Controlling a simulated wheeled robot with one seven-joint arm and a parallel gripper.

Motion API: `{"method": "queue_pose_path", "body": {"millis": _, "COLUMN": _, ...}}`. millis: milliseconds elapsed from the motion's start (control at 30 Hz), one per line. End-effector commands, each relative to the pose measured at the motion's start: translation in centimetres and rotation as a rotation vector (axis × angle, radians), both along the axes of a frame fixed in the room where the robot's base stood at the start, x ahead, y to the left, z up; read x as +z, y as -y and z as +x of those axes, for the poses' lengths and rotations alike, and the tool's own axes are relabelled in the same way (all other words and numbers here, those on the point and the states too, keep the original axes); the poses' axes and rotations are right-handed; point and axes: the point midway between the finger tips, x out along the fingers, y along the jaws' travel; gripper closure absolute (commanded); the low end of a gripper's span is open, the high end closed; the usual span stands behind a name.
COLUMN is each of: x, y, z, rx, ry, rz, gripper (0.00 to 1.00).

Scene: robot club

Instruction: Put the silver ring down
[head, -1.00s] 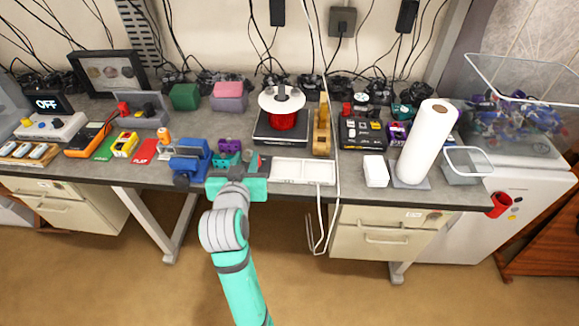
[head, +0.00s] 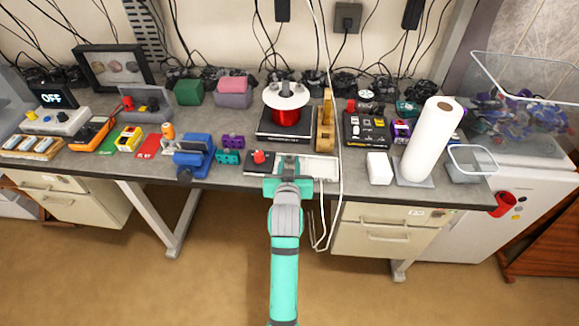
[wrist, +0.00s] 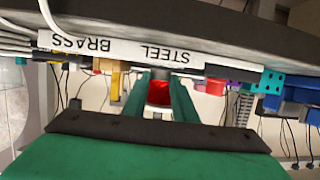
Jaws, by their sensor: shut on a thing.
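My gripper (head: 287,165) is at the front edge of the bench, over the white two-part tray (head: 321,168). The wrist view shows the tray's front upside down (wrist: 140,52), with the labels STEEL and BRASS. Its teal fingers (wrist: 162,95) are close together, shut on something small. I take this to be the silver ring, but I cannot make it out clearly in either view. In the head view my gripper hides the tray's left part.
A black box with a red knob (head: 259,157) stands left of the tray, near a blue vise (head: 196,158). A white cable hangs across the tray's right side. A white block (head: 379,168) stands right.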

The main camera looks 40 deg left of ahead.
Motion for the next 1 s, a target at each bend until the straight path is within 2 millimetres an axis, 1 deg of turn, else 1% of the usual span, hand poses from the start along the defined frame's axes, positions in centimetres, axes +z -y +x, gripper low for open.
{"method": "queue_pose_path", "body": {"millis": 33, "x": -0.7, "y": 0.0, "z": -0.1, "rx": 0.001, "ry": -0.002, "rz": -0.001, "gripper": 0.99}}
{"method": "queue_pose_path", "body": {"millis": 133, "x": -1.4, "y": 0.0, "z": 0.0, "rx": 0.000, "ry": 0.001, "rz": -0.001, "gripper": 0.99}}
{"method": "queue_pose_path", "body": {"millis": 533, "x": -1.8, "y": 0.0, "z": 0.0, "rx": 0.000, "ry": 0.001, "rz": 0.000, "gripper": 0.99}}
{"method": "queue_pose_path", "body": {"millis": 567, "x": -1.9, "y": 0.0, "z": 0.0, "rx": 0.000, "ry": 0.001, "rz": 0.000, "gripper": 0.72}}
{"method": "queue_pose_path", "body": {"millis": 600, "x": -1.8, "y": 0.0, "z": 0.0, "rx": 0.000, "ry": 0.001, "rz": 0.000, "gripper": 0.63}}
{"method": "queue_pose_path", "body": {"millis": 633, "x": -1.8, "y": 0.0, "z": 0.0, "rx": 0.000, "ry": 0.001, "rz": 0.000, "gripper": 0.56}}
{"method": "queue_pose_path", "body": {"millis": 900, "x": -1.8, "y": 0.0, "z": 0.0, "rx": 0.000, "ry": 0.001, "rz": 0.000, "gripper": 0.56}}
{"method": "queue_pose_path", "body": {"millis": 1000, "x": -1.4, "y": 0.0, "z": 0.0, "rx": 0.000, "ry": 0.002, "rz": 0.000, "gripper": 0.56}}
